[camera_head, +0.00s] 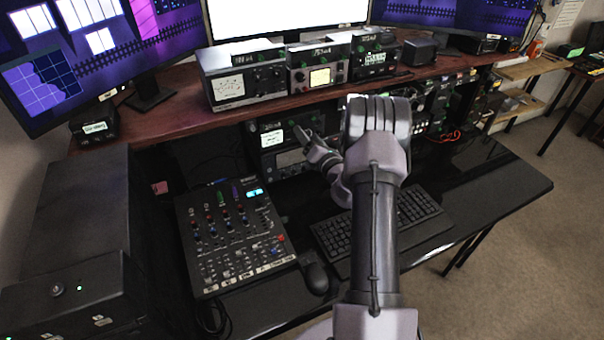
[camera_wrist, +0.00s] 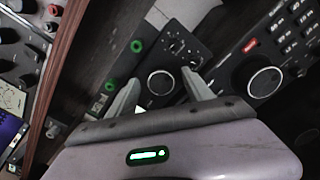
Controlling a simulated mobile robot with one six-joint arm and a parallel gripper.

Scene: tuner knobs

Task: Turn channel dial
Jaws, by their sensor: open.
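In the wrist view a round black dial with a pale rim (camera_wrist: 161,83) sits on a small dark panel, between and beyond my fingertips. A larger pale-rimmed dial (camera_wrist: 265,82) is on the dark unit to the right, beside a keypad. I cannot read which one is the channel dial. My gripper (camera_wrist: 162,86) is open, its two grey fingers apart on either side of the smaller dial's line of sight. Contact cannot be told. In the head view my gripper (camera_head: 304,138) is at the radio rack under the shelf, and my arm hides part of the rack.
A red-brown shelf (camera_head: 180,115) overhangs the rack and carries several radio units and monitors. Below, a mixer (camera_head: 232,235), a mouse (camera_head: 316,278) and a keyboard (camera_head: 425,215) lie on the black desk. A dark cabinet (camera_head: 85,205) stands at left. The desk's right end is clear.

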